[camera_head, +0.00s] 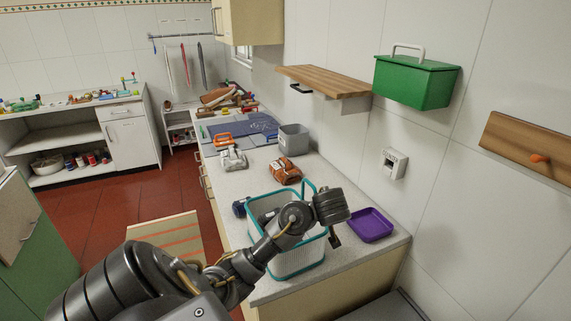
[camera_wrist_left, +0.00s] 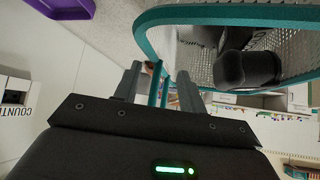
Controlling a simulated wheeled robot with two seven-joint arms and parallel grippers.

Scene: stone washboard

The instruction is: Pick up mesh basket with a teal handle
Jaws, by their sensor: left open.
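The mesh basket (camera_head: 296,264) has pale mesh walls and a teal rim and stands on the counter, partly hidden behind my left arm. Part of its teal handle (camera_head: 308,187) shows above the rim, beside my wrist. In the left wrist view the teal rim (camera_wrist_left: 230,14) curves across the top right, with a dark object (camera_wrist_left: 245,70) inside the basket. My left gripper (camera_head: 335,239) is at the basket's right side. In the left wrist view its open fingers (camera_wrist_left: 158,80) stand on either side of thin teal handle bars (camera_wrist_left: 154,86). Contact cannot be told. My right gripper is not in view.
A purple tray (camera_head: 371,225) lies on the counter right of the basket. A brown item (camera_head: 285,171), a grey bin (camera_head: 293,139) and a whitish object (camera_head: 233,158) stand farther back. A wooden shelf (camera_head: 325,80) and green box (camera_head: 415,82) are on the wall above.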

